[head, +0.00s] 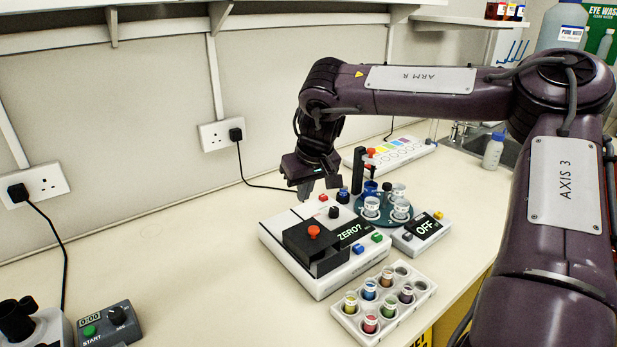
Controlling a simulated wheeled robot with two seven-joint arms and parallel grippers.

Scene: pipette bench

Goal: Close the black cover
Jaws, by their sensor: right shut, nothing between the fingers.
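The black cover (300,250), with an orange-red knob on top, sits on the front left part of a white instrument (335,287). The instrument's display reads "ZERO?". I cannot tell from this view whether the cover is fully closed. My right gripper (318,188) is shut and empty, pointing down over the back of the instrument. It is behind and above the cover, apart from its knob. My left gripper is not in view.
A rack of coloured vials (384,303) stands in front right of the instrument. A START timer box (107,326) is at lower left. The bench left of the instrument is clear.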

